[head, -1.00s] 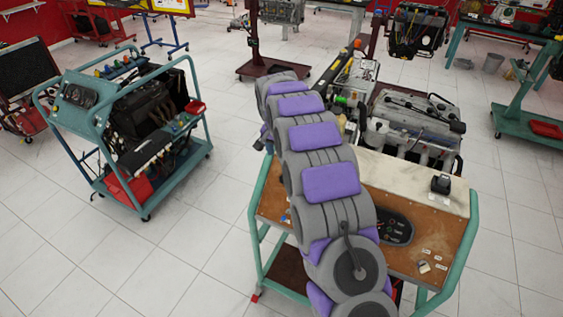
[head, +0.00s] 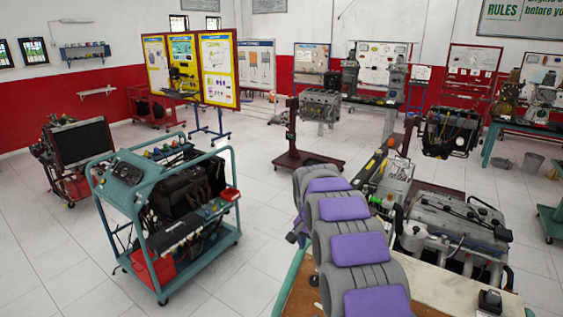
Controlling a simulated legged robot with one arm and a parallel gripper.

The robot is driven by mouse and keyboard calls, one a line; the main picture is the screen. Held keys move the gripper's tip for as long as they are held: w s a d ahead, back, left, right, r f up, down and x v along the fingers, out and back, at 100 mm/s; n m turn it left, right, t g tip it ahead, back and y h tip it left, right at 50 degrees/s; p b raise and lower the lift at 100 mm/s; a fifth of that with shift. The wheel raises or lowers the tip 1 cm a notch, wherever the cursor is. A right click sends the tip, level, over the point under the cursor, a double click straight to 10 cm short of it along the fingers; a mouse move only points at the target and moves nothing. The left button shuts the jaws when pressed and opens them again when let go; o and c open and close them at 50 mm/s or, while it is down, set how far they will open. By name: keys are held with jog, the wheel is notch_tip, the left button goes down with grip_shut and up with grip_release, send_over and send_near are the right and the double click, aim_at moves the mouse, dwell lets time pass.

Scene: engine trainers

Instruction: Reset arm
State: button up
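My own arm, grey segments with purple pads, rises from the bottom edge in the head view and leans up and to the left. Its far end curls over in front of an engine trainer bench. A small dark grey part (head: 297,232) sticks out to the left below the far end and may belong to my gripper. The fingers cannot be made out, and the rest is hidden behind the arm. I see nothing held.
A teal-framed engine trainer cart (head: 165,215) stands to the left of the arm. An engine (head: 455,228) sits on the bench close at right. A maroon-based engine stand (head: 308,160) is behind. White tiled floor is open at left and between the carts.

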jog(key=s+d+r+n+g+b, duration=0.1)
jog(key=s+r, duration=0.1)
jog(key=s, duration=0.5)
jog(key=s+r+n+b, duration=0.1)
jog(key=s+r, duration=0.2)
jog(key=s, duration=0.3)
jog(key=s+f+n+g+b, duration=0.1)
jog(key=s+f+n+b, duration=0.1)
jog(key=s, duration=1.7)
jog(key=s+f+n+g+y+b, duration=0.1)
jog(key=s+f+n+b, duration=0.1)
jog(key=s, duration=1.7)
jog(key=shift+d+f+n, duration=0.4)
jog(key=shift+d+f, duration=0.05)
jog(key=shift+f, duration=0.25)
